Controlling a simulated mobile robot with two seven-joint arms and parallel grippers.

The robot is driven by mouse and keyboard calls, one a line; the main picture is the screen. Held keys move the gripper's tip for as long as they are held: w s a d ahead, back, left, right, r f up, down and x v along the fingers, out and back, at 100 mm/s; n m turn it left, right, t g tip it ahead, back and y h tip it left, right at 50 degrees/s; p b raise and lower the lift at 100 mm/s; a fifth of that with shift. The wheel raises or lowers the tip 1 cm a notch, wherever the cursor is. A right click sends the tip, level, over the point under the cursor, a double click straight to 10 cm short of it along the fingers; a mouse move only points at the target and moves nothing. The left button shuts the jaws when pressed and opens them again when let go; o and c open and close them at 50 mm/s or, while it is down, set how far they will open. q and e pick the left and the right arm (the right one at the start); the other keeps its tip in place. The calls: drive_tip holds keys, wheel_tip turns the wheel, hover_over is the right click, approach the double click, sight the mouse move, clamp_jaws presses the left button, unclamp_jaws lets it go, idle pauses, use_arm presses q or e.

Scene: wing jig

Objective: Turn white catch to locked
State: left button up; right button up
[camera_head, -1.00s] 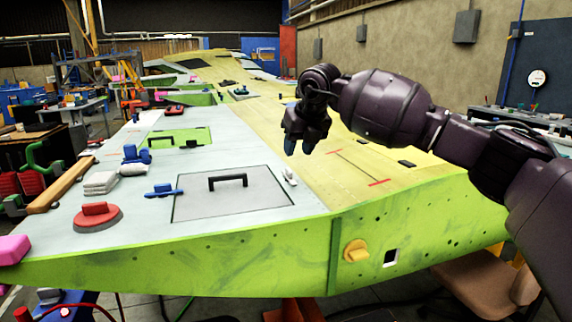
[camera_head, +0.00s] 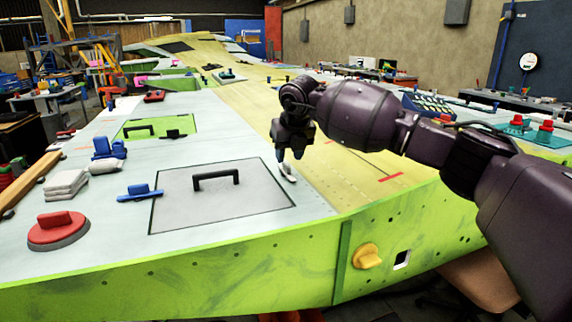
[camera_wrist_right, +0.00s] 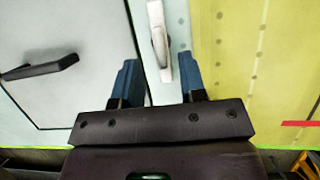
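The white catch (camera_head: 288,172) is a small, narrow lever on the pale wing skin, just right of the grey hatch panel (camera_head: 240,207). In the right wrist view the white catch (camera_wrist_right: 158,35) runs nearly lengthwise, and its lower end lies between my two blue fingertips. My right gripper (camera_head: 291,153) is directly above the catch, pointing down. In the wrist view the right gripper (camera_wrist_right: 161,75) is open, with a finger on each side of the catch and the right finger closer to it. I cannot tell the height gap. My left gripper is not in view.
The hatch has a black handle (camera_head: 216,177) left of my gripper. A blue catch (camera_head: 140,192) sits at the hatch's left edge, near a red round knob (camera_head: 58,228). A yellow knob (camera_head: 366,256) is on the green front edge. The yellow skin right of the catch is mostly clear.

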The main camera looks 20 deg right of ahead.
sight(287, 163)
drive_tip(key=shift+b+x, duration=0.3)
drive_tip(key=shift+x, duration=1.4)
clamp_jaws()
